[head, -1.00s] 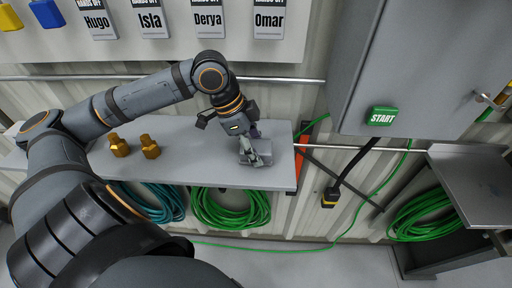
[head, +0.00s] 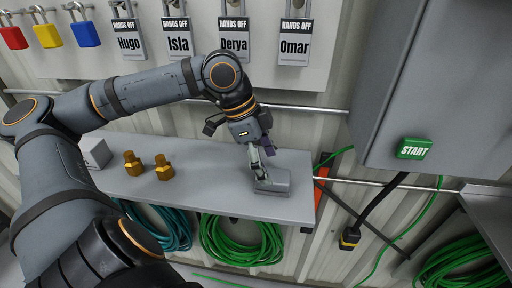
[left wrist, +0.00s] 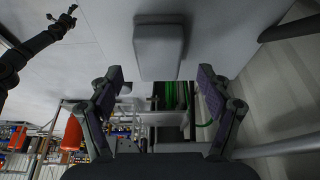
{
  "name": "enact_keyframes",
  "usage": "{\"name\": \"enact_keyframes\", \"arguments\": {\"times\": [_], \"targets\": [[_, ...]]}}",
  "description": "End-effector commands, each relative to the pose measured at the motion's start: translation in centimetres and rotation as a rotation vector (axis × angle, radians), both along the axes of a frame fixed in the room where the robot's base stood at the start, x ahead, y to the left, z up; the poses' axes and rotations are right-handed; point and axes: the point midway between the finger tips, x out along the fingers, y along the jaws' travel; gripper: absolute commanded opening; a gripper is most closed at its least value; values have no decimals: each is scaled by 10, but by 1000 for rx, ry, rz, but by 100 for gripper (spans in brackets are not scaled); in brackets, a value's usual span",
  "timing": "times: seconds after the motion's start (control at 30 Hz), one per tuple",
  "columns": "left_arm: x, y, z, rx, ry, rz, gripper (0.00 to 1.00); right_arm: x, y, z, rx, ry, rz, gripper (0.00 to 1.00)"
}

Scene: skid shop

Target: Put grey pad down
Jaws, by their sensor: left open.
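The grey pad (head: 274,182), a small grey block, lies on the grey shelf (head: 205,192) near its right end. In the left wrist view the pad (left wrist: 158,52) shows just beyond the fingertips and clear of both fingers. My left gripper (head: 258,160) is beside the pad at its upper left in the head view, with its far finger partly hidden. In the left wrist view my left gripper (left wrist: 161,82) has its two fingers wide apart with nothing between them.
Two brass fittings (head: 162,168) and a pale grey box (head: 95,152) stand on the shelf's left. Green hoses (head: 240,240) hang beneath. Padlocks (head: 87,33) and name tags hang above. A cabinet with a green START button (head: 414,148) is at right.

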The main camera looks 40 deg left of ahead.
Motion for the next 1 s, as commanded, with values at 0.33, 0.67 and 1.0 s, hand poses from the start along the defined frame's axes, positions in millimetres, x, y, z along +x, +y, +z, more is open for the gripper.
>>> {"name": "enact_keyframes", "arguments": {"times": [0.33,0.67,1.0], "targets": [[-14,22,67,-4,-3,0,79,-2,3,5,4,3,-2,75],[-15,24,72,-4,-2,-1,79,-2,4,5,5,3,-2,75],[-15,24,72,-4,-2,-1,79,-2,4,5,5,3,-2,75]]}}
